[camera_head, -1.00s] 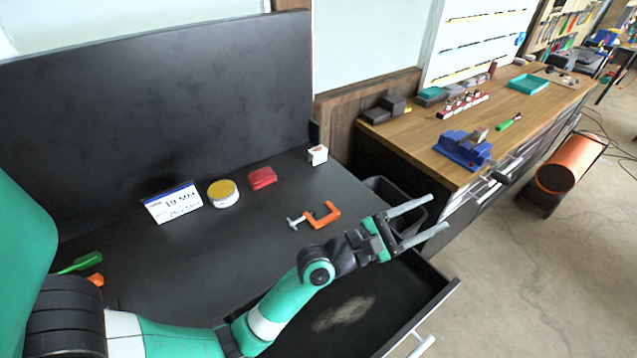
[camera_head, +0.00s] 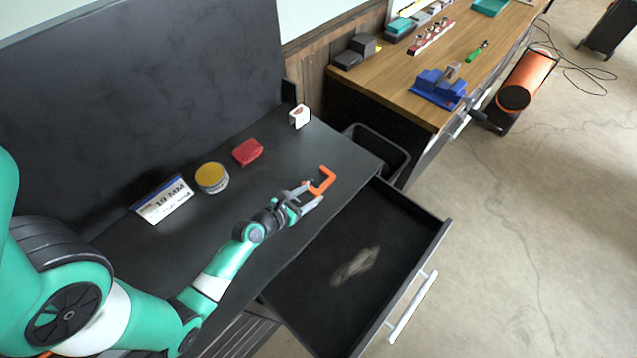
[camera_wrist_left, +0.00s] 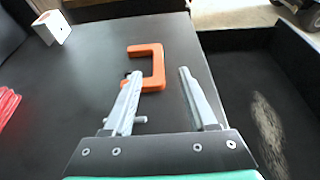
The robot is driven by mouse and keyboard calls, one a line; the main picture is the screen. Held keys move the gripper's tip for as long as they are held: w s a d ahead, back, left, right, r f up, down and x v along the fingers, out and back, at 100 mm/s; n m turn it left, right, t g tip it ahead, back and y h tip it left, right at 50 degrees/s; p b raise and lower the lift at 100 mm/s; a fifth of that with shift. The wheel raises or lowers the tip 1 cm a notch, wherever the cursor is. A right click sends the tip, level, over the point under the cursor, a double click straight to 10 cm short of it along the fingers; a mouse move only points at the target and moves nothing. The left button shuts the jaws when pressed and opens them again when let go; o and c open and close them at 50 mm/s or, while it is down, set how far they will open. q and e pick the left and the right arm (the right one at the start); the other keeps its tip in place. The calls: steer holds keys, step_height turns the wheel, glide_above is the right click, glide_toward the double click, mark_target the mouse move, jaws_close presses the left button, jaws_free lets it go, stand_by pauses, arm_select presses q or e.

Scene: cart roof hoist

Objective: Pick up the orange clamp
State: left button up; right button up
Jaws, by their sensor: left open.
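The orange clamp (camera_head: 325,181) lies on the black worktop near its front right part. In the left wrist view the clamp (camera_wrist_left: 158,70) shows its C-shaped orange frame, and its grey screw end is partly hidden behind the left finger. My left gripper (camera_head: 313,194) is open, with its fingers low over the worktop at the clamp. In the wrist view the left gripper (camera_wrist_left: 160,93) has one finger overlapping the clamp's screw side and the other to the right of the frame, apart from it. Whether the fingers touch the clamp I cannot tell. My right gripper is not in view.
An open drawer (camera_head: 300,296) juts out below the worktop's front edge. A yellow-topped tin (camera_head: 212,178), a red block (camera_head: 247,152), a label card (camera_head: 163,199) and a small white box (camera_head: 299,117) stand behind the clamp. A dark bin (camera_head: 378,150) is at the right.

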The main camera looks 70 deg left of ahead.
mark_target(327, 183)
arm_select(q)
steer(key=shift+x, duration=1.25)
steer(key=b+x, duration=0.2)
steer(key=x, duration=0.2)
steer(key=shift+a+f, duration=0.2)
steer(key=shift+a, duration=0.05)
steer(key=shift+w+a, duration=0.1)
steer(key=shift+w, duration=0.3)
jaws_close()
